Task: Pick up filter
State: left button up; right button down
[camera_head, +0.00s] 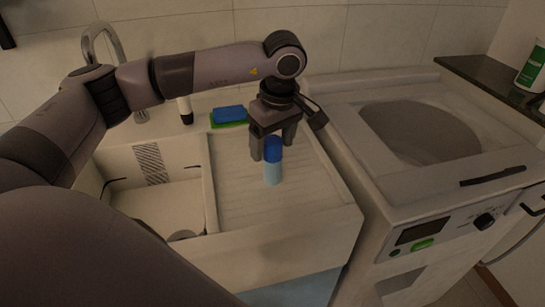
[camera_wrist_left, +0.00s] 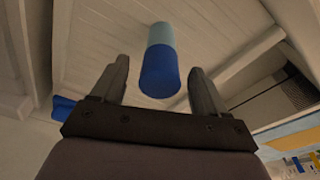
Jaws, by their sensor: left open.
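The filter looks like a small cylinder (camera_head: 273,163) with a dark blue top and a light blue lower part. It stands on the ribbed drainboard (camera_head: 238,194) beside the sink. In the left wrist view the cylinder (camera_wrist_left: 160,62) shows between the two fingers of the left gripper (camera_wrist_left: 159,78), with visible gaps on both sides. Its dark blue end is nearest the gripper. My right gripper is not in view.
The sink basin (camera_head: 165,204) lies left of the drainboard, with a curved faucet (camera_head: 103,40) behind it. A blue and green sponge (camera_head: 229,115) lies at the drainboard's back. A washing machine (camera_head: 424,160) stands at right. A green-and-white bottle (camera_head: 532,66) stands on the dark counter.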

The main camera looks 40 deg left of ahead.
pick_arm(q)
jog(key=shift+a+f, duration=0.2)
jog(key=shift+f, duration=0.75)
jog(key=c, duration=1.2)
jog(key=shift+r, duration=0.15)
jog(key=shift+c, duration=0.2)
